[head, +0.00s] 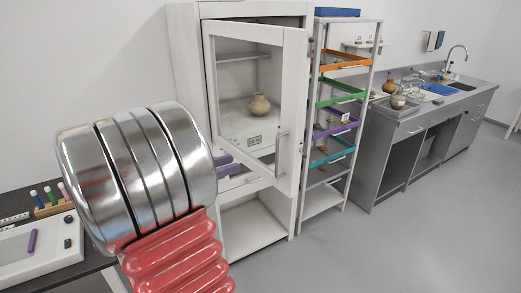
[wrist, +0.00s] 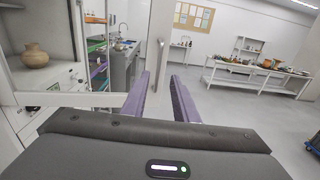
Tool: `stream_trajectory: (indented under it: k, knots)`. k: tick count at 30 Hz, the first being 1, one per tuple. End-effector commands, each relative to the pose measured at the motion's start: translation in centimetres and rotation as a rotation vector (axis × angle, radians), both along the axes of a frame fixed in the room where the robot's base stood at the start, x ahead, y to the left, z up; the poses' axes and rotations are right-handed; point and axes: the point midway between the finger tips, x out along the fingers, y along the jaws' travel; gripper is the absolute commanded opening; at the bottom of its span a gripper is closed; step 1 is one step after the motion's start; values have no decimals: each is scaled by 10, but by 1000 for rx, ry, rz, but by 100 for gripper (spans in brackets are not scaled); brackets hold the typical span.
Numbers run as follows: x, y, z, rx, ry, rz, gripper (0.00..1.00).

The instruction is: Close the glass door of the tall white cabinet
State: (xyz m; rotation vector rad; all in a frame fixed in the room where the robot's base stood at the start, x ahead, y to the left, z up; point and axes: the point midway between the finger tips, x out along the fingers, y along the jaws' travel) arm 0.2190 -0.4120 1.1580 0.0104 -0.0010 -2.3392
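The tall white cabinet (head: 183,60) stands at the middle left in the head view. Its glass door (head: 292,95) is open, swung outward. The door's upright handle (head: 281,155) is near its free edge. In the wrist view the door's white frame (wrist: 162,25) and handle (wrist: 158,58) are straight ahead. My gripper (wrist: 160,80) is open, its two purple fingers apart and empty. The handle appears between the fingertips, seemingly beyond them; I cannot tell the exact gap. In the head view my arm hides most of the gripper; purple fingers show beside the cabinet.
A brown vase (head: 259,105) stands inside the cabinet and also shows in the wrist view (wrist: 35,56). A rack with coloured trays (head: 345,60) stands right beside the cabinet. A dark bench with a white tray (head: 40,255) is at the left. The floor (head: 400,245) at right is clear.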

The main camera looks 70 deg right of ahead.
Motion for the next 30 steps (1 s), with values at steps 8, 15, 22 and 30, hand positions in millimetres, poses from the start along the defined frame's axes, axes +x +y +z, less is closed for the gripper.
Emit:
stream_trajectory:
  k: [8,15,22,30]
  knots:
    - [0,-1,1,-2,11,-1,27]
    - [-4,-5,1,-2,9,-3,27]
    - [-21,-22,1,-2,9,-4,27]
    - [-47,-49,1,-2,8,-5,27]
